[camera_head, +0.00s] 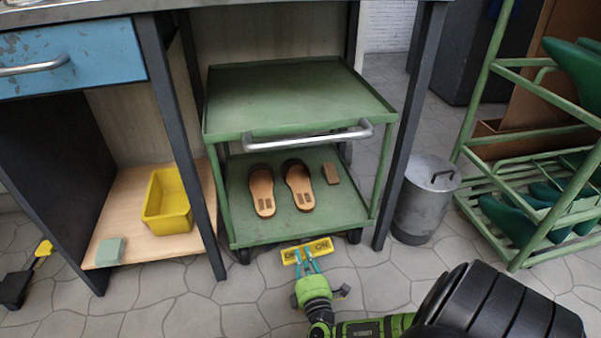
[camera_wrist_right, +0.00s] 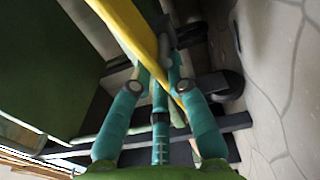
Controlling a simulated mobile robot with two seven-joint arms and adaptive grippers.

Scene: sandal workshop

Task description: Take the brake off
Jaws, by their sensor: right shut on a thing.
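A green cart (camera_head: 290,95) with a silver push handle (camera_head: 308,137) stands under the table. A yellow brake bar (camera_head: 322,246) with dark lettering sits low at the cart's front edge; "ON" reads on its right part. My right gripper (camera_head: 307,254) is shut on the brake bar near its middle, reaching up from the floor side. In the right wrist view, the fingers (camera_wrist_right: 160,78) close at the yellow bar (camera_wrist_right: 122,22), and they hide part of it.
The cart's lower shelf holds two sandals (camera_head: 262,190) and a small brown block (camera_head: 330,173). Dark table legs (camera_head: 403,160) flank the cart closely. A metal bin (camera_head: 424,205) and a green rack (camera_head: 530,245) stand to the right. The tiled floor in front is mostly clear.

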